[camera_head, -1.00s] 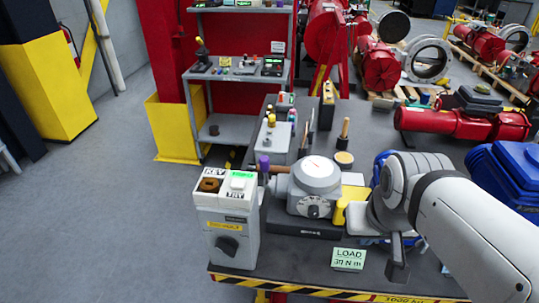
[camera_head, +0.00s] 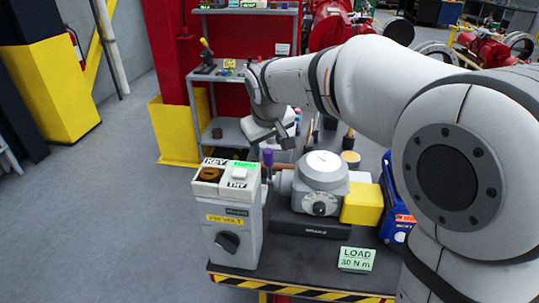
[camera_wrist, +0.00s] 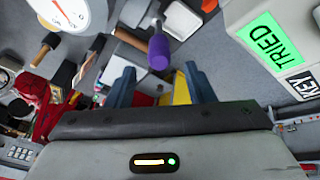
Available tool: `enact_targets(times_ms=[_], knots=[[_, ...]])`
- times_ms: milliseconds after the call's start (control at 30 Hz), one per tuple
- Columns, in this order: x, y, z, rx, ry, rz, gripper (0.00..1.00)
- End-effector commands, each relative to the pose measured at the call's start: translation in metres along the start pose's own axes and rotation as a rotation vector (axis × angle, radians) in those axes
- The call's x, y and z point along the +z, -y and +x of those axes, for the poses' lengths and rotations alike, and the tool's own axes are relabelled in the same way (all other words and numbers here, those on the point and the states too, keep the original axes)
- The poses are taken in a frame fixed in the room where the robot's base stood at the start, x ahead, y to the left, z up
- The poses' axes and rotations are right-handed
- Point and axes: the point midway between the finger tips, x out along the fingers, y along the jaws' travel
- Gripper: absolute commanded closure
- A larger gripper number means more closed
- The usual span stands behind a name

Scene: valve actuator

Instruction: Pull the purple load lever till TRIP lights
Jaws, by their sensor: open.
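The purple load lever (camera_head: 268,157) stands between the grey switch box and the round-dial actuator (camera_head: 320,185). Its purple grip (camera_wrist: 159,52) also shows in the wrist view, in line with the space between my fingers. My gripper (camera_head: 284,142) is open and hangs just above and behind the lever in the head view. In the wrist view its two blue-grey fingers (camera_wrist: 160,72) are spread, with the grip just beyond their tips and nothing held. The green load sign (camera_head: 357,258) reads LOAD and about 30 N m. No lit TRIP lettering is legible.
The switch box (camera_head: 228,222) has a KEY label, a TRY button and a lit green plate (camera_wrist: 270,42) reading TRIED. A yellow block (camera_head: 361,204) and a blue case (camera_head: 392,225) sit right of the actuator. My arm hides much of the bench's back.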

Motion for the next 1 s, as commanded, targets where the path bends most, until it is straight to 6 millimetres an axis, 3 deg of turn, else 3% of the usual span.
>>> enact_targets(times_ms=[500,867,1000], knots=[[0.001,-0.002,0.069,0.000,0.002,0.003,0.52],[0.001,-0.002,0.074,0.000,0.001,0.003,0.52],[0.001,-0.001,0.074,0.000,0.001,0.003,0.64]])
